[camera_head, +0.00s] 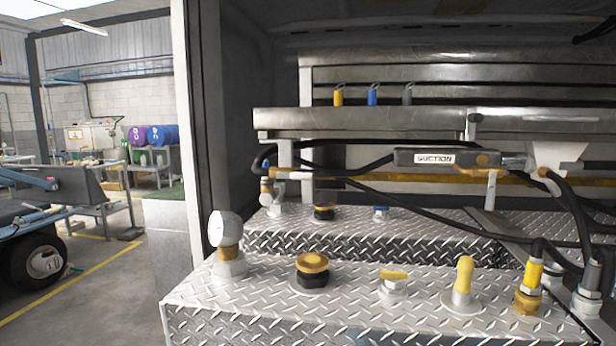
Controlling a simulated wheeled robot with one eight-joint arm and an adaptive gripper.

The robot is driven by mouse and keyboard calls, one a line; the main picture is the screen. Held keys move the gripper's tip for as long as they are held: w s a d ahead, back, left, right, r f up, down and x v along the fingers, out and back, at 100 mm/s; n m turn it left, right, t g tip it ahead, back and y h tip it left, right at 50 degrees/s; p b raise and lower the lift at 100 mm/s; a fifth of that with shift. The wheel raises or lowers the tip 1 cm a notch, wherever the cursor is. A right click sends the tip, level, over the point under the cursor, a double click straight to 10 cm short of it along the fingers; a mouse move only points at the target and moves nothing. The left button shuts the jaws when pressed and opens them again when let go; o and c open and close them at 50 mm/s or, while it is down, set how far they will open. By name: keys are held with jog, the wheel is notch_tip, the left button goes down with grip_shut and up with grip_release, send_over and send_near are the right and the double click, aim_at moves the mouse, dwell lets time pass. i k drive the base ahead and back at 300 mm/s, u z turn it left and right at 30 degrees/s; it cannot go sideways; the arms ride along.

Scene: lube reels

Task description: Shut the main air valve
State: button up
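My gripper does not show in this view. No part is labelled as the main air valve, and I cannot tell which fitting it is. On the near diamond-plate tank top stand a small fitting with a flat yellow top (394,277), an upright yellow handle-like piece (463,277) and a black fitting with a round yellow cap (312,270). Whether any valve is open or shut cannot be told.
A round white gauge (225,229) stands at the near tank's left. Black hoses (570,205) and a yellow-sleeved fitting (531,276) crowd the right. A grey bar marked SUCTION (437,158) hangs above. Open floor (110,300) lies left of the enclosure.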

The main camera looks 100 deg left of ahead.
aim_at(306, 176)
jog(key=u, duration=0.6)
jog(key=k, duration=0.75)
jog(key=u, duration=1)
jog(key=k, duration=0.6)
jog(key=u, duration=1.15)
jog(key=i, duration=1.1)
jog(key=u, duration=0.25)
